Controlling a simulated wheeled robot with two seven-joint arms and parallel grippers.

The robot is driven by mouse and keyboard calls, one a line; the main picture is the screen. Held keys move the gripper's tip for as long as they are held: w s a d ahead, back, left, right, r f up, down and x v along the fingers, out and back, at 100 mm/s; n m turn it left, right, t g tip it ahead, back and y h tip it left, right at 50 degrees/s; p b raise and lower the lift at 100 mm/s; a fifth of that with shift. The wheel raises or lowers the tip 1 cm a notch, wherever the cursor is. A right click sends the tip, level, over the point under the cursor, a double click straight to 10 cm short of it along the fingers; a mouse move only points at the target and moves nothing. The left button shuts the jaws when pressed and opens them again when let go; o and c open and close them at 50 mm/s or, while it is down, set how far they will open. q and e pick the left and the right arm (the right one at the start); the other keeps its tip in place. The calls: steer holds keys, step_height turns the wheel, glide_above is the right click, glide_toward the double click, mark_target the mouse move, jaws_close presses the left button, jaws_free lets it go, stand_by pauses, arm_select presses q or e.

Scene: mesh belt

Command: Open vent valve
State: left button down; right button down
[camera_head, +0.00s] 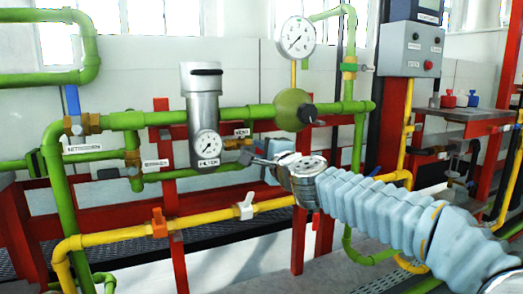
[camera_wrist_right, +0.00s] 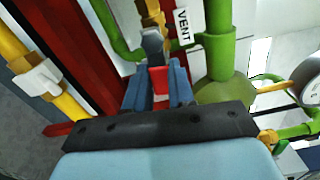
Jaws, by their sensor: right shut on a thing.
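The vent valve is a small brass fitting (camera_wrist_right: 150,12) on the green pipework, beside a white VENT label (camera_wrist_right: 183,25). In the head view the label (camera_head: 242,132) is above my right gripper (camera_head: 254,160), which reaches in from the right. In the right wrist view the right gripper (camera_wrist_right: 154,66) has its two blue-grey fingers closed around the valve's grey handle (camera_wrist_right: 152,42). A patch of red shows between the fingers; I cannot tell what it belongs to. Most of the handle is hidden in the head view. My left gripper is not in view.
A grey filter housing with a gauge (camera_head: 207,148) is left of the gripper. A round green regulator (camera_head: 293,110) is above it. A yellow pipe with a white valve handle (camera_head: 245,206) runs below. Red posts and green pipes crowd the area.

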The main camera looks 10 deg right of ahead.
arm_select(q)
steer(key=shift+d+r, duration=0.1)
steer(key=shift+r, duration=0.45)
arm_select(e)
steer(key=shift+r+n, duration=0.2)
steer(key=shift+n, duration=0.6)
steer(key=c, duration=1)
jaws_free()
steer(key=shift+o, duration=0.2)
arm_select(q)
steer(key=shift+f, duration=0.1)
arm_select(e)
steer(key=v, duration=1.4)
steer(key=shift+w, duration=0.1)
